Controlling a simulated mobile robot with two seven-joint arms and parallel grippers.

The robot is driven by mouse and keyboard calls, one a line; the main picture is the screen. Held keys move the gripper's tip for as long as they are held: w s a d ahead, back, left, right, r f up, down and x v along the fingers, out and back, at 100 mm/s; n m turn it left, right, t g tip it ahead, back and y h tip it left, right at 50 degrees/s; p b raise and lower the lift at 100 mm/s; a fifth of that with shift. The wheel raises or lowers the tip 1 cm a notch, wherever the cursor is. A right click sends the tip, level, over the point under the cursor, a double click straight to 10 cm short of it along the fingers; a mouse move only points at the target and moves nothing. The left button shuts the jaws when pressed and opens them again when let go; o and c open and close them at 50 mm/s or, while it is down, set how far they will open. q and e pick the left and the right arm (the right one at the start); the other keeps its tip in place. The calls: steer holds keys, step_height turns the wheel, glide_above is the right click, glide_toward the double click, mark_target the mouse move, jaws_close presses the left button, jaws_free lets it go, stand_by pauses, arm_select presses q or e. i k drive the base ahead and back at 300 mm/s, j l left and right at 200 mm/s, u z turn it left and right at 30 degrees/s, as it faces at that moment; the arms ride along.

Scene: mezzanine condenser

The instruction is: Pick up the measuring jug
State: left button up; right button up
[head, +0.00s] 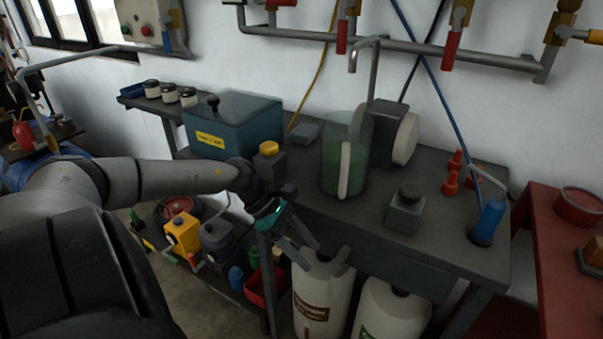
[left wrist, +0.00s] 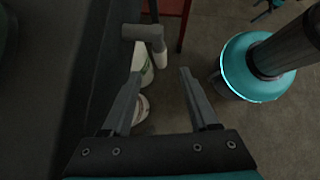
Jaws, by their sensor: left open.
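The measuring jug (head: 331,167) is a tall, see-through greenish vessel with a pale handle facing me. It stands upright on the dark grey bench (head: 300,200), near the middle of the head view. My left gripper (head: 312,257) is in front of the bench's front edge, lower than the jug and a little left of it. It points down and is apart from the jug. In the left wrist view its two fingers (left wrist: 161,73) are spread with nothing between them. I cannot make out the jug in that view. My right gripper is not in view.
A grey machine with a round pale face (head: 393,138) stands right behind the jug. A grey block with a dark knob (head: 405,210) is to its right, a teal box (head: 232,125) to its left. White containers (head: 318,300) stand below the bench edge near my gripper.

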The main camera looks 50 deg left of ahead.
mark_target(345, 137)
steer(key=k, duration=1)
